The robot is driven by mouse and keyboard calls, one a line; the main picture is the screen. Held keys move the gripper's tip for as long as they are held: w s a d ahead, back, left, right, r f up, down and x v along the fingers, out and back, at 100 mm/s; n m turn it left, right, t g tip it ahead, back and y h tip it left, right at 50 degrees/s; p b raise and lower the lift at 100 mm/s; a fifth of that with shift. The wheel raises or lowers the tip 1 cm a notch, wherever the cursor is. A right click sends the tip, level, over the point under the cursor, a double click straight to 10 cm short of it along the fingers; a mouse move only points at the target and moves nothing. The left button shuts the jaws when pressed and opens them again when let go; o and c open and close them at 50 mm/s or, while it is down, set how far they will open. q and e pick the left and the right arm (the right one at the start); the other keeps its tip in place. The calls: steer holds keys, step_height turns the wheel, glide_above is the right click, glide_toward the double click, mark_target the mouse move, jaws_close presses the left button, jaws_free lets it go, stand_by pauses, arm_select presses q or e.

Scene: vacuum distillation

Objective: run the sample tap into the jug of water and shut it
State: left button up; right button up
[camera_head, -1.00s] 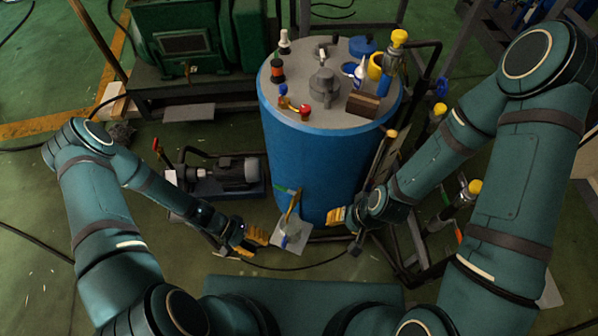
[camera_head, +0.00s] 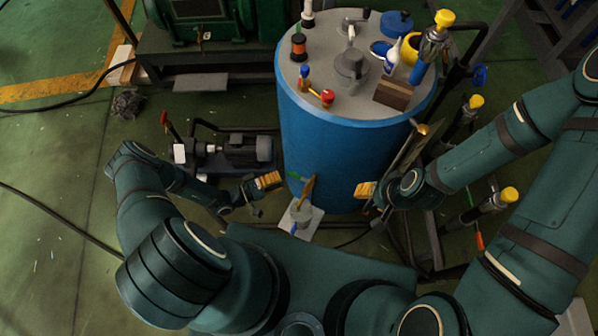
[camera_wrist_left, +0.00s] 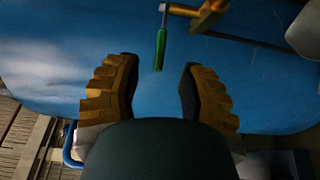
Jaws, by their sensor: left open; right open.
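The sample tap (camera_head: 308,188) is a brass fitting low on the front of the blue drum (camera_head: 330,150). Its green lever (camera_wrist_left: 161,48) hangs just beyond and between my left fingertips in the left wrist view, apart from them. The jug (camera_head: 300,213) looks like a small pale vessel below the tap, on a light plate (camera_head: 315,224); its water cannot be made out. My left gripper (camera_head: 269,181) is open and empty, left of the tap; its ridged yellow fingers show in the wrist view (camera_wrist_left: 160,90). My right gripper (camera_head: 366,189) is open, right of the tap.
The drum top carries a wooden block (camera_head: 394,93), a yellow roll, bottles and valves. A pump (camera_head: 245,150) stands on the floor behind my left forearm. Pipes with yellow-capped valves (camera_head: 510,194) rise near my right arm. A green machine stands at the back left.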

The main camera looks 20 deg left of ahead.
arm_select(q)
steer(key=x, duration=0.7)
steer(key=shift+w+d+b, duration=0.2)
steer(key=shift+d+b, duration=0.05)
steer(key=shift+b, duration=0.15)
jaws_close()
